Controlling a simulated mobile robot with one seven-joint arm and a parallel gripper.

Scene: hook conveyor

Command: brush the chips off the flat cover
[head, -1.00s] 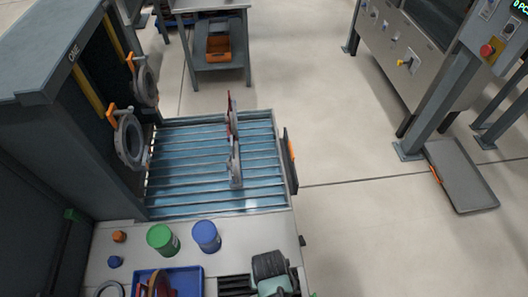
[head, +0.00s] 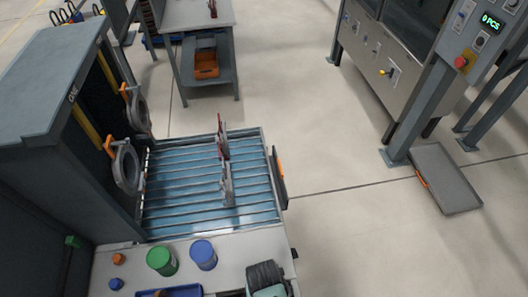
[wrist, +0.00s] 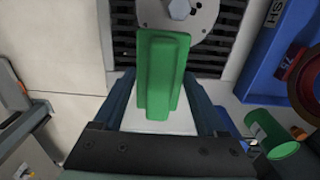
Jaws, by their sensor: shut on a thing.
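The flat cover (head: 185,207) is a blue slatted panel in a grey frame, in the middle left of the head view. Upright grey and reddish metal pieces (head: 227,185) stand on or in front of it. I cannot make out separate chips. My gripper (wrist: 162,105) shows in the wrist view, its two dark blue fingers on either side of a green block-like thing (wrist: 162,65), probably a brush handle. It is shut on this. Any bristles are hidden. I cannot identify my gripper with certainty in the head view.
A grey machine (head: 40,95) with round clamps borders the cover's left. The near bench holds a green can (head: 161,261), a blue can (head: 203,255) and a blue tray (wrist: 255,60). An orange bin (head: 206,64) sits on a rear table's shelf.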

